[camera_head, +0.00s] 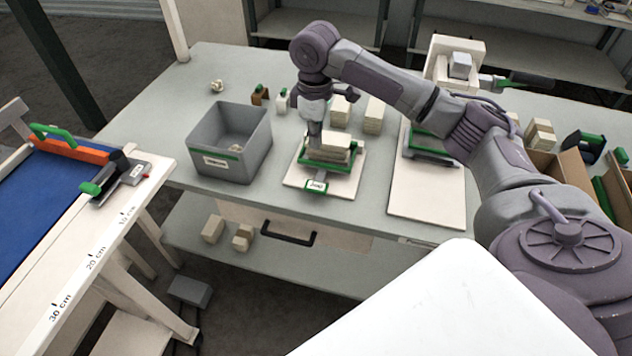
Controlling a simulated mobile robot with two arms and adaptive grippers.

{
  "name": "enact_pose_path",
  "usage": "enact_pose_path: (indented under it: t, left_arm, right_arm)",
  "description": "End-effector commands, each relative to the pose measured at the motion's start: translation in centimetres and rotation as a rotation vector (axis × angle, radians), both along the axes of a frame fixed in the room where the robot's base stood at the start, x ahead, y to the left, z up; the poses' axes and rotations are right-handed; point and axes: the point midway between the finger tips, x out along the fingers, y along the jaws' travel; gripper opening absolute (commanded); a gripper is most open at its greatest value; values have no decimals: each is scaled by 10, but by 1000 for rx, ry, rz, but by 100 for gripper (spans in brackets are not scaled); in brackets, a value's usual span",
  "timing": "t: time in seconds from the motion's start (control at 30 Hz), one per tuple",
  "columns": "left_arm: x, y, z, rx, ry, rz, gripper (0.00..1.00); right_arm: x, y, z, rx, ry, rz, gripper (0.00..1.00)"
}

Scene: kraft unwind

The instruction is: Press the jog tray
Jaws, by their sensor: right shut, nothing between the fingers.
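The jog tray (318,185) is a small green-edged tray with a labelled front tab, on a white board on the grey workbench. A stack of cream paper pieces (332,150) lies in it. My right gripper (315,140) points down at the left edge of the tray, beside the stack. Its fingers are shut with nothing between them. The fingertips are partly hidden by the stack, and I cannot tell whether they touch the tray. My left gripper is not in view.
A grey bin (232,150) stands left of the tray. Cream stacks (374,115) stand behind it. A second white board (428,195) with a green-edged device lies to the right. A blue-topped table (45,195) with a ruler edge is at the left.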

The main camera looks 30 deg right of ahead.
Motion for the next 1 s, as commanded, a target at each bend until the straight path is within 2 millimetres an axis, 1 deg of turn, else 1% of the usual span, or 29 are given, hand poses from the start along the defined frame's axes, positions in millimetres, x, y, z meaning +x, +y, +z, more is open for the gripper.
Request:
enact_pose_path:
  t: [0.23, 0.37, 0.47, 0.8, 1.0]
  left_arm:
    - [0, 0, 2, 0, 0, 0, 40]
    - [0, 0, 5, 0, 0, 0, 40]
    - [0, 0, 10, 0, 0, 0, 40]
    - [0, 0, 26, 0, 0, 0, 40]
    - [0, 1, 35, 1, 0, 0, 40]
  right_arm:
    - [0, 0, -1, -1, 1, 0, 0]
    - [0, 0, -11, 0, 3, 0, 0]
    - [-1, 0, -28, 0, 5, 0, 0]
    - [-1, 0, -99, 0, 4, 0, 0]
    - [-1, 1, -127, 1, 2, 0, 0]
